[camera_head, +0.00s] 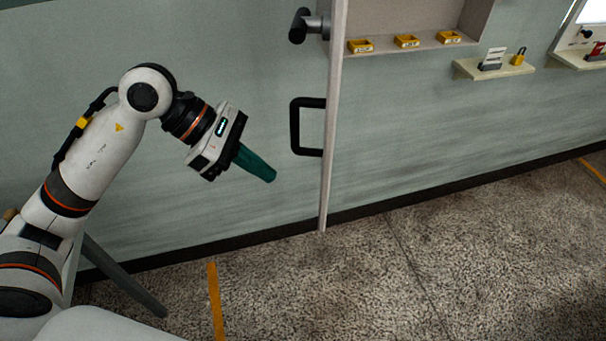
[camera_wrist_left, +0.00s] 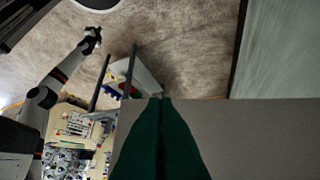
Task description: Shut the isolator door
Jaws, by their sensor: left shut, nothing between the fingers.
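The isolator door (camera_head: 331,150) stands open and shows nearly edge-on in the head view. A black pull handle (camera_head: 296,126) and a dark lever knob (camera_head: 300,27) stick out from its left side. My left gripper (camera_head: 257,166) has green fingers, shut and empty, left of the pull handle and a little lower, apart from it. They also fill the lower middle of the left wrist view (camera_wrist_left: 161,125), in front of a plain grey panel (camera_wrist_left: 255,140), which looks like the door's face. My right gripper (camera_wrist_left: 92,40) appears small and dark there; its jaws are unclear.
Right of the door is a wall recess (camera_head: 440,25) with yellow bins (camera_head: 405,41) on its ledge. A small shelf (camera_head: 495,68) holds a padlock (camera_head: 518,57). The speckled floor (camera_head: 400,260) is clear. A cluttered table (camera_wrist_left: 75,125) shows in the left wrist view.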

